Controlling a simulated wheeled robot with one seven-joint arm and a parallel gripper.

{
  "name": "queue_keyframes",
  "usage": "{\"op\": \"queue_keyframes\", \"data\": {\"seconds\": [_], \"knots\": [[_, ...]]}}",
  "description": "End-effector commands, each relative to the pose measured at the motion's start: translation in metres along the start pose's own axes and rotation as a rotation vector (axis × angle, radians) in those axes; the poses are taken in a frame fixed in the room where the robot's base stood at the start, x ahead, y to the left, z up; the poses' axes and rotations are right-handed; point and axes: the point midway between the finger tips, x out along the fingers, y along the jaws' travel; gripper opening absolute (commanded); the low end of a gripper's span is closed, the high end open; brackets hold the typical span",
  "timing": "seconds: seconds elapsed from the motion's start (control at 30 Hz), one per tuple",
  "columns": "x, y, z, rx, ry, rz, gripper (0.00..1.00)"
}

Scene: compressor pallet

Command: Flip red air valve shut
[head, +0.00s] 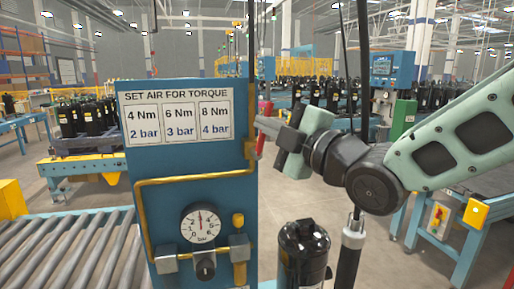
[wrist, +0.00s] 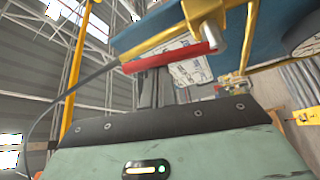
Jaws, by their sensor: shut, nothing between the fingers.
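The red air valve lever (head: 263,130) stands nearly upright, slightly tilted, at the right edge of the blue panel (head: 185,108), beside the yellow pipe (head: 247,110). In the wrist view the red lever (wrist: 170,58) crosses just beyond my fingertips, below a yellow pipe and a silver fitting (wrist: 220,38). My gripper (head: 265,124) comes from the right with its fingers shut and empty, the tips at the lever. It also shows in the wrist view (wrist: 150,80). I cannot tell whether the tips touch the lever. The fingers partly hide the lever's middle in the head view.
The panel carries a torque chart (head: 180,116), a round bar gauge (head: 202,223) and a black knob (head: 205,265). A black compressor (head: 303,255) stands below my gripper. A roller conveyor (head: 70,255) lies at the left. A dark cable (wrist: 60,105) hangs left in the wrist view.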

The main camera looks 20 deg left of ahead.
Motion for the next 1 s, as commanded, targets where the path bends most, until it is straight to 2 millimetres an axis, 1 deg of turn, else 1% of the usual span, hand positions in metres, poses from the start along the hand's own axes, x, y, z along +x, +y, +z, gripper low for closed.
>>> {"op": "queue_keyframes", "data": {"seconds": [0.03,0.57,1.0], "knots": [[-0.004,-0.01,0.007,0.028,-0.002,0.024,0.0],[-0.018,-0.014,0.03,0.398,0.001,0.239,0.0],[-0.028,-0.026,0.048,0.728,0.0,0.43,0.0]]}}
